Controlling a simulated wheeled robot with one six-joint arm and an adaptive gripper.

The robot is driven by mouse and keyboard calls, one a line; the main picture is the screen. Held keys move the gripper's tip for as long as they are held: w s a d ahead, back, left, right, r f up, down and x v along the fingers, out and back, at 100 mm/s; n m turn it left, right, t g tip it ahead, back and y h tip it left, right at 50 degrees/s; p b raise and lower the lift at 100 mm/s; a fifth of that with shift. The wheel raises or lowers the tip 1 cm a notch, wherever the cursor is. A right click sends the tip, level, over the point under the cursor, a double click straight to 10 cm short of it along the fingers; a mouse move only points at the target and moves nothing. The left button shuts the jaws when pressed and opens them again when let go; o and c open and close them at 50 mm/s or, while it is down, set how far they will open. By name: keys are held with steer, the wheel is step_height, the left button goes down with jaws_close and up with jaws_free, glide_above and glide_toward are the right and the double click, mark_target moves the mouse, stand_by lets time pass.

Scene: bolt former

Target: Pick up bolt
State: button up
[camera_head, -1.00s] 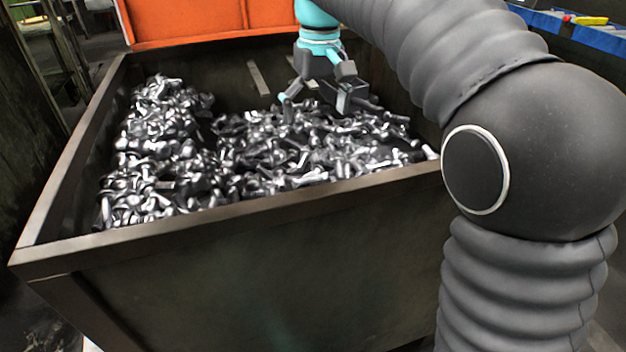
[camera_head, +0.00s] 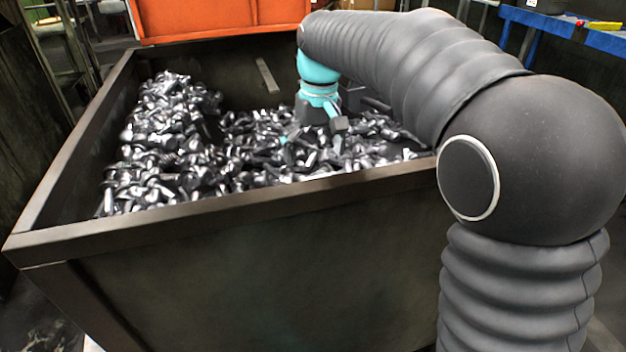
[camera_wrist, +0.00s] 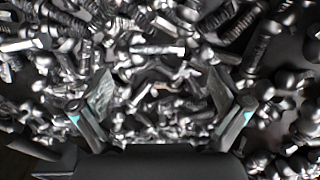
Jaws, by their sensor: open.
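Many shiny metal bolts (camera_head: 165,150) lie in a loose pile in a large dark metal bin (camera_head: 200,215). My gripper (camera_head: 310,138) is down at the pile's surface, in the back right part of the bin. In the wrist view, my gripper (camera_wrist: 165,95) is open, its two fingers spread apart with several bolts (camera_wrist: 150,50) between and beyond them. No bolt is visibly held. In the head view the fingertips are partly lost among the bolts, so I cannot tell whether they touch any.
The bin's walls stand around the pile, with the front rim (camera_head: 250,200) nearest. The pile is higher at the left. An orange container (camera_head: 220,18) stands behind the bin. A blue-edged bench (camera_head: 565,28) is at the back right.

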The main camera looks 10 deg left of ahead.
mark_target(315, 176)
step_height(315, 176, down, 4)
steer(key=shift+f+b, duration=0.15)
steer(key=shift+b, duration=0.3)
steer(key=shift+d, duration=0.1)
steer(key=c, duration=1.4)
steer(key=shift+o, duration=0.2)
